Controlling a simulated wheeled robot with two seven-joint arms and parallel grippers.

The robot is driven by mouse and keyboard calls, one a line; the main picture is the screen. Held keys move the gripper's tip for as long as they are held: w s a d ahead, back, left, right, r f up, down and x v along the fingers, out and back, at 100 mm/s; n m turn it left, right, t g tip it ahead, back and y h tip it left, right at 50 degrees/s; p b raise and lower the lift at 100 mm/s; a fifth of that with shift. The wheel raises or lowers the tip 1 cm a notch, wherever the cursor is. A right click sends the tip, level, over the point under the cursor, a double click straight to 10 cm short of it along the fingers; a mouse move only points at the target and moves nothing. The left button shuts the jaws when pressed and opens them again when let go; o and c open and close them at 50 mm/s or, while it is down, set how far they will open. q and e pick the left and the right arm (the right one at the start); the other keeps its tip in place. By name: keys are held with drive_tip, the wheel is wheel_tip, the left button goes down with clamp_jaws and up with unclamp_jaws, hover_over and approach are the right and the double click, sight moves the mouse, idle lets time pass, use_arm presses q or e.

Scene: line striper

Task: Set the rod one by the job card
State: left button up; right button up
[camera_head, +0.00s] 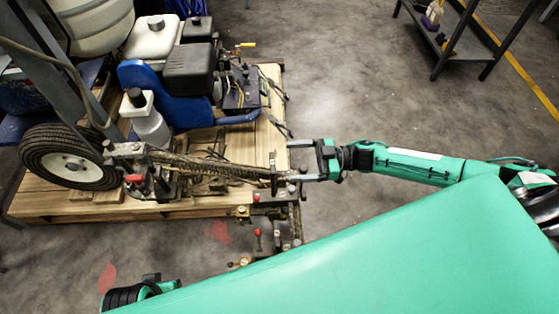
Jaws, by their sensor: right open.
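The line striper stands on a wooden pallet (95,207) at the left, with a black wheel (68,158) and a blue body (150,80). A ridged dark bar (215,168) runs right along its front to a bracket. Below hang short rods, one with a red knob (258,233) and one with a brass knob (241,211). I cannot tell which is rod one, and I make out no job card. My right gripper (290,161) is open, fingers pointing left, close to the bar's right end; contact is unclear. My left arm shows only partly at the bottom left.
A dark metal table (455,40) with small items stands at the top right. A yellow line (520,70) crosses the floor there. Grey concrete floor (350,90) is clear between table and pallet. My green body covers the bottom right.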

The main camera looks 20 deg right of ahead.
use_arm(q)
drive_tip(key=shift+r, duration=0.4)
use_arm(e)
drive_tip(key=v, duration=0.6)
drive_tip(key=shift+d, duration=0.3)
